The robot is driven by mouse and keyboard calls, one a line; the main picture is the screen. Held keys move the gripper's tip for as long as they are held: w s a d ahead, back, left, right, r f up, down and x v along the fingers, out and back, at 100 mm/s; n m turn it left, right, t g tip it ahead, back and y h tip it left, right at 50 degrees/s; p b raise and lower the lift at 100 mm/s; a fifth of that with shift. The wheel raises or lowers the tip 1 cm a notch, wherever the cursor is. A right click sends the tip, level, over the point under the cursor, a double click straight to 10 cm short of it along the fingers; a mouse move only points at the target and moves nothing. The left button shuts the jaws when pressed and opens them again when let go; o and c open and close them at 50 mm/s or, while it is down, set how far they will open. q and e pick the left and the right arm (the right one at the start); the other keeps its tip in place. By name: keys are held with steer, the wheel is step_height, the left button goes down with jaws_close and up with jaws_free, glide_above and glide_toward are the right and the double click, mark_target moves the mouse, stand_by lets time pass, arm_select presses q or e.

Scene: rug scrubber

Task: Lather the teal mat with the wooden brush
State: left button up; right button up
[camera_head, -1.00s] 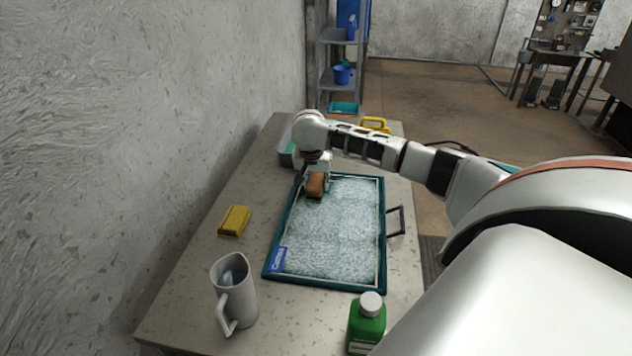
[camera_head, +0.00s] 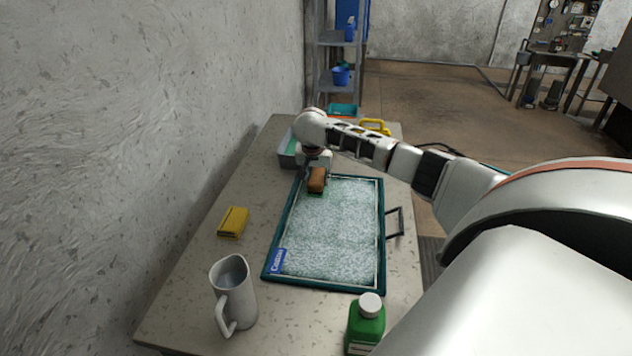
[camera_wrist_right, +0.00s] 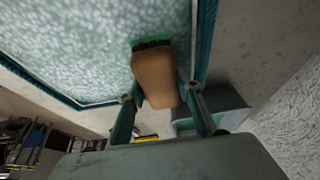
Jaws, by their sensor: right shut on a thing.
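The teal mat (camera_head: 330,240) lies flat on the table inside a dark teal frame, its surface covered with whitish foam-like speckle. The wooden brush (camera_head: 317,181) is at the mat's far left corner, with green bristles facing the mat; it also shows in the right wrist view (camera_wrist_right: 155,78). My right gripper (camera_head: 315,168) is shut on the brush, a finger on either side of its wooden body. The bristles appear to be at the mat surface, but exact contact is hard to tell. My left gripper is not in view.
A yellow sponge-like block (camera_head: 233,222) and a grey pitcher (camera_head: 233,294) stand left of the mat. A green bottle (camera_head: 366,322) stands at the near right. A grey tray (camera_head: 287,150) and a yellow-handled item (camera_head: 375,126) are at the far end. A wall borders the table's left.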

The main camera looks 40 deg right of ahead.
mark_target(319, 170)
steer(key=shift+w+d, duration=0.6)
steer(key=shift+d, duration=0.25)
steer(key=shift+w+d, duration=0.6)
steer(key=shift+d, duration=0.2)
steer(key=shift+c, duration=0.6)
steer(key=shift+s+a+f, duration=0.1)
steer(key=shift+s+a, duration=0.65)
steer(key=shift+a, duration=0.2)
steer(key=shift+s+a+f, duration=0.1)
steer(key=shift+s+a, duration=0.65)
steer(key=shift+a, duration=0.2)
steer(key=shift+s+a+r, duration=0.1)
steer(key=shift+s+a, duration=0.95)
steer(key=shift+a, duration=0.3)
steer(key=shift+w+d, duration=0.85)
steer(key=shift+d, duration=0.25)
steer(key=shift+w+d, duration=0.85)
steer(key=shift+d, duration=0.2)
steer(key=shift+w+d, duration=0.85)
steer(key=shift+d, duration=0.25)
steer(key=shift+r, duration=2.3)
